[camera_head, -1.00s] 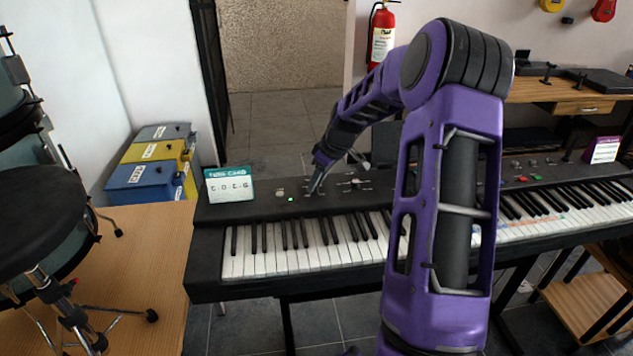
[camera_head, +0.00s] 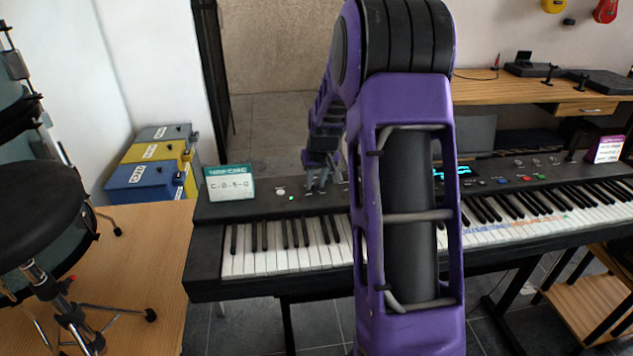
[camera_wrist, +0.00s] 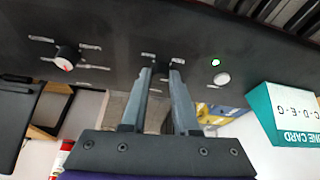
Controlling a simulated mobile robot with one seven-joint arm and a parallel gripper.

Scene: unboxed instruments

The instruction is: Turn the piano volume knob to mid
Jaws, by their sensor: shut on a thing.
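The black piano (camera_head: 205,268) stands across the middle of the head view, with its control panel behind the keys. My gripper (camera_head: 318,182) is at that panel, right of a small green light. In the wrist view my gripper (camera_wrist: 161,72) has its two grey fingers shut on a small dark knob (camera_wrist: 162,67), mostly hidden between the fingertips. Its pointer cannot be seen and the small labels beside it are unreadable. A second black knob (camera_wrist: 67,53) with a red-and-white mark stands apart to the left, with small labels around it. My arm hides part of the panel in the head view.
A white button (camera_wrist: 222,79) and a lit green light (camera_wrist: 215,62) are beside the gripped knob. A teal-and-white card (camera_head: 230,184) stands on the piano's left end. Yellow and blue boxes (camera_head: 145,180) stand behind left.

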